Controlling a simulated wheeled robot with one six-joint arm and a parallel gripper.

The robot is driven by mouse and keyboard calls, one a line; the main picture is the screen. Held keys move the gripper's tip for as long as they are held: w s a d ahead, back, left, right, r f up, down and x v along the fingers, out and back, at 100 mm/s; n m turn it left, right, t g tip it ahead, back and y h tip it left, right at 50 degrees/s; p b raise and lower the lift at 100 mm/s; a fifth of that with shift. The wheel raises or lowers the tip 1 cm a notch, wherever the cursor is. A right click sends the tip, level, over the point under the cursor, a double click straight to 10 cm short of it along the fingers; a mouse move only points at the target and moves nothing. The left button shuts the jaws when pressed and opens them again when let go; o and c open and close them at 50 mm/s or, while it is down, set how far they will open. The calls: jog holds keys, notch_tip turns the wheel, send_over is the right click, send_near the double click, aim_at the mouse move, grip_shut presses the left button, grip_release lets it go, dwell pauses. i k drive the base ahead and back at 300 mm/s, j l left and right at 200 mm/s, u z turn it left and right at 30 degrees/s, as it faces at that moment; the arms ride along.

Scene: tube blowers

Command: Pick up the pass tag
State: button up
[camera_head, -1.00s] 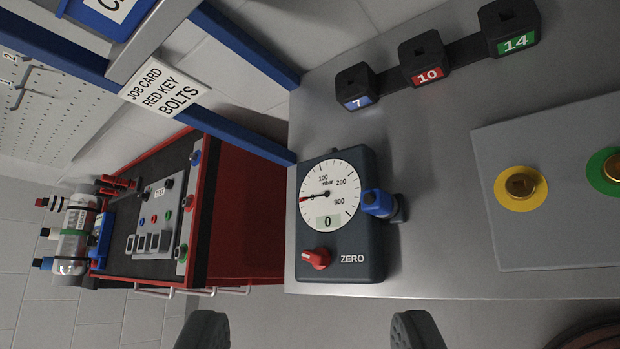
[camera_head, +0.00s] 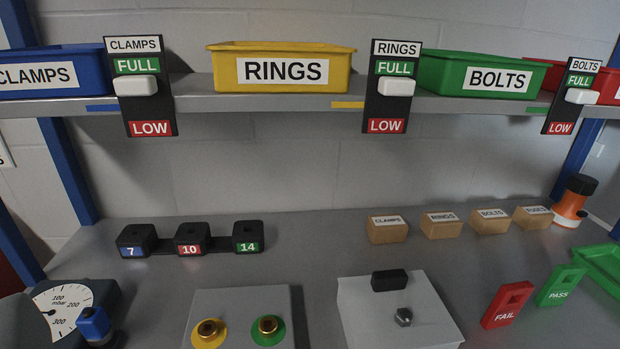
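The pass tag (camera_head: 560,286) is a green upright tag with a slot near its top and "PASS" in white. It stands on the bench at the right. The red fail tag (camera_head: 507,305) stands just left of it, apart from it. A dark rounded shape at the lower left corner, in front of the gauge dial, may be part of my gripper (camera_head: 22,325). It is far left of the pass tag. Its fingertips and the space between them do not show, and nothing touches the pass tag.
A green tray (camera_head: 606,262) lies close right of the pass tag. Cardboard boxes (camera_head: 441,225) stand further back. A shelf (camera_head: 290,103) with bins hangs above.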

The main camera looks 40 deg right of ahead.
aim_at(557, 288)
jog(key=k+z, duration=0.1)
jog(key=z, duration=2.1)
